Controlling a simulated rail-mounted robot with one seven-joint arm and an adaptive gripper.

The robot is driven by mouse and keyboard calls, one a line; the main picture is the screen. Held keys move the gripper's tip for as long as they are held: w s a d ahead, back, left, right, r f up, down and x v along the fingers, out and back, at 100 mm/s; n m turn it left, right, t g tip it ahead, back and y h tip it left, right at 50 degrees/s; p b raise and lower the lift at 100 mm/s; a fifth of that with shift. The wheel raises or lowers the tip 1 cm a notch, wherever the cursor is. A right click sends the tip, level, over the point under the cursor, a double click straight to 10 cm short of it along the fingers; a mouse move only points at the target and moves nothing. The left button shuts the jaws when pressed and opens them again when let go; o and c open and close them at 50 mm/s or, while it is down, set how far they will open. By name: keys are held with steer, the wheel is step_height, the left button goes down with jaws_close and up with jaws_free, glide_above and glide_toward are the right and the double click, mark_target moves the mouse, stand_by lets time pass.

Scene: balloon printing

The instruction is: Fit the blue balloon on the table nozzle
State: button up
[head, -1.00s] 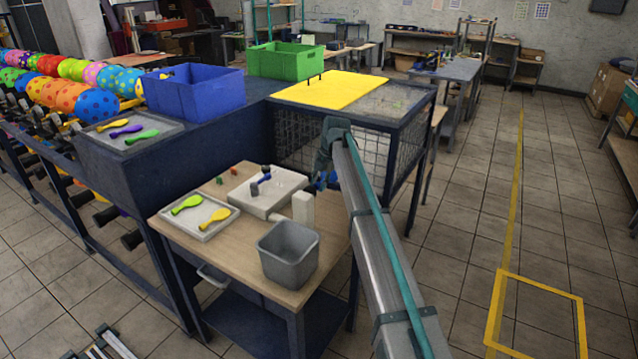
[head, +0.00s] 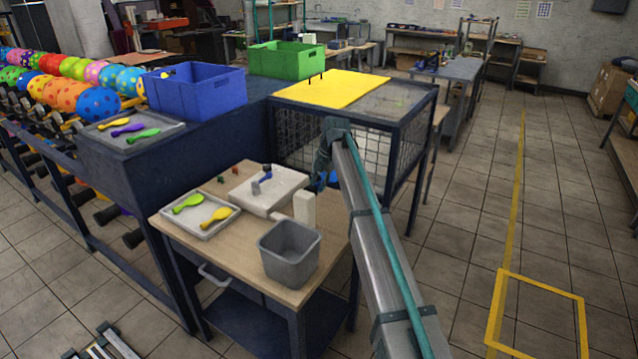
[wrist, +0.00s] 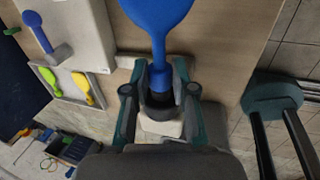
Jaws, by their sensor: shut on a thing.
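The blue balloon (wrist: 158,15) is in my gripper (wrist: 160,92), its wide body toward the top of the wrist view and its neck between the two fingers. The fingers are closed in on the neck. A dark round piece (wrist: 158,98) sits at the neck's end, above a white block (wrist: 160,126); whether the neck is around it or only in front of it I cannot tell. In the head view my gripper is mostly hidden behind my arm, beside the white post (head: 304,208) on the wooden table (head: 225,245); a bit of blue (head: 333,178) shows there.
A grey bin (head: 289,252) stands at the table's front. A white box (head: 268,190) carries a small blue-and-grey lever (head: 262,180). A tray (head: 193,230) holds a green and a yellow balloon. A mesh cage (head: 340,140) stands behind; free floor is on the right.

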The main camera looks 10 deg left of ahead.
steer(key=shift+s, duration=0.1)
steer(key=o, duration=0.8)
steer(key=p+v, duration=0.3)
steer(key=v, duration=0.6)
stand_by(0.4)
